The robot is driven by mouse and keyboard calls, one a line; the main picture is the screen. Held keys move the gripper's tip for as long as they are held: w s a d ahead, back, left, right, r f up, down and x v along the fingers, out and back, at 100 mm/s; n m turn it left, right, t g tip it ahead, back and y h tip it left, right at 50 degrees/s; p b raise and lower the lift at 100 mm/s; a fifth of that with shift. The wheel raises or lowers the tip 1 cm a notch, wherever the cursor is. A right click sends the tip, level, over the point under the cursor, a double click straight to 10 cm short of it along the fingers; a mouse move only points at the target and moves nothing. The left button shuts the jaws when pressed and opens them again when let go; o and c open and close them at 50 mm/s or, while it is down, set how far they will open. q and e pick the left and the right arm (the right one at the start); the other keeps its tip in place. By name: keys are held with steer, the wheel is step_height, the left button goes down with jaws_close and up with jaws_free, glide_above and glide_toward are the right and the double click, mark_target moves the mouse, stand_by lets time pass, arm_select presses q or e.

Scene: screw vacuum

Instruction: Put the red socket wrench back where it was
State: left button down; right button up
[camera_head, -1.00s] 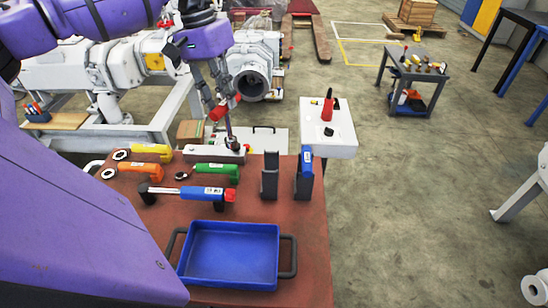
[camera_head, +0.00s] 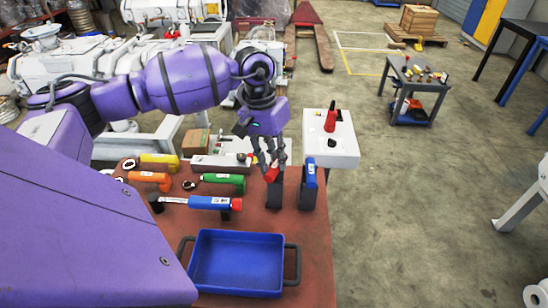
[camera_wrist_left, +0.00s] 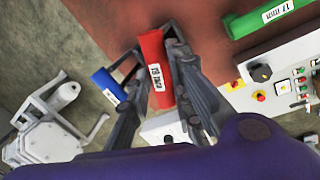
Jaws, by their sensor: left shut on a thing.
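The red socket wrench (camera_head: 271,174) is in my left gripper (camera_head: 270,163), at the top of a black upright holder (camera_head: 274,195) near the right edge of the red-brown table. In the left wrist view, its red handle (camera_wrist_left: 155,75), with a white size label, lies between the shut fingers (camera_wrist_left: 152,55). Its lower end is hidden, so I cannot tell whether it sits in the holder. My right gripper is not in view.
A blue-handled tool (camera_head: 310,172) stands in the holder just right. Yellow (camera_head: 158,159), orange (camera_head: 150,178), green (camera_head: 223,181) and blue (camera_head: 208,202) tools lie to the left. A blue tray (camera_head: 237,262) is in front. A control box (camera_head: 221,163) is behind.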

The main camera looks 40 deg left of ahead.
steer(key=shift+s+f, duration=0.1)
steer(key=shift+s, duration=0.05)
arm_select(q)
steer(key=shift+f, duration=0.35)
steer(key=c, duration=2)
jaws_free()
steer(key=shift+f+b, duration=0.1)
steer(key=shift+b, duration=0.2)
steer(key=o, duration=0.4)
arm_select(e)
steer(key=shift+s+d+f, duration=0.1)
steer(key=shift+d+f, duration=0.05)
